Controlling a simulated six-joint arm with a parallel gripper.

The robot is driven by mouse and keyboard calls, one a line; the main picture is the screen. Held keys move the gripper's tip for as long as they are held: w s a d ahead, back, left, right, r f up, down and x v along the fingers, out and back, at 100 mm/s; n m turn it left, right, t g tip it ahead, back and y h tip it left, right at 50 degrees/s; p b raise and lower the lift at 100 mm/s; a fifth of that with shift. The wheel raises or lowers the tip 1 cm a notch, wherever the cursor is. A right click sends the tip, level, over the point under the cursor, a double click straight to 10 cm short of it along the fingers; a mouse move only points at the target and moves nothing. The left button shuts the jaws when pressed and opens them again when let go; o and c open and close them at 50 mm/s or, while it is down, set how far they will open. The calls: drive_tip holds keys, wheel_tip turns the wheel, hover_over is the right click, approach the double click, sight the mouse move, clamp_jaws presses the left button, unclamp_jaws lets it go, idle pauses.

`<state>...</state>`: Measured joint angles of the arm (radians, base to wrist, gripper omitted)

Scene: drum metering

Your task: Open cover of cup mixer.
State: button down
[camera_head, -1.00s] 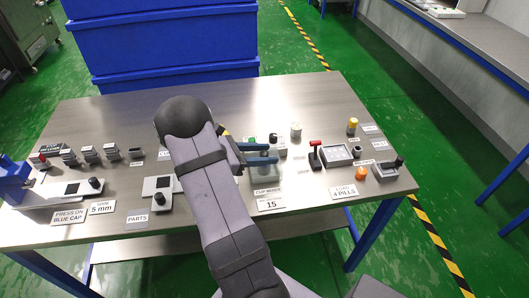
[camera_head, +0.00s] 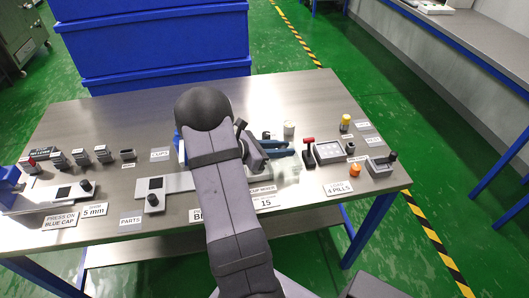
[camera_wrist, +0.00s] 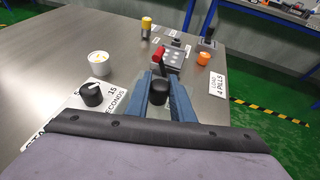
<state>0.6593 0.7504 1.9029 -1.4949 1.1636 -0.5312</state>
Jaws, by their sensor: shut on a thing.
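My gripper (camera_head: 288,149) is over the cup mixer area, behind the CUP MIXER label (camera_head: 262,189). In the wrist view its two blue fingers (camera_wrist: 160,90) are closed on the sides of a black knob (camera_wrist: 159,92), which looks like the cover's handle. A pale, see-through shape (camera_head: 288,170), probably the cover, shows just below the fingers in the head view. My arm and the fingers hide most of the mixer body. A black dial (camera_wrist: 91,94) with a white mark stands left of the fingers, beside a SECONDS scale.
A white cup (camera_wrist: 98,62) stands behind the dial. To the right are a grey tray (camera_head: 328,152) with a red-handled lever (camera_head: 309,142), an orange knob (camera_head: 355,170) and a yellow-topped bottle (camera_head: 345,123). Blue crates (camera_head: 150,40) stand behind the table.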

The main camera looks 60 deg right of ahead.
drive_tip(key=shift+s+d, duration=1)
drive_tip(key=c, duration=1.5)
unclamp_jaws()
drive_tip(key=shift+c, duration=0.2)
drive_tip(key=shift+w+a, duration=0.1)
drive_tip(key=shift+b+v, duration=0.85)
drive_tip(key=shift+v, duration=2.8)
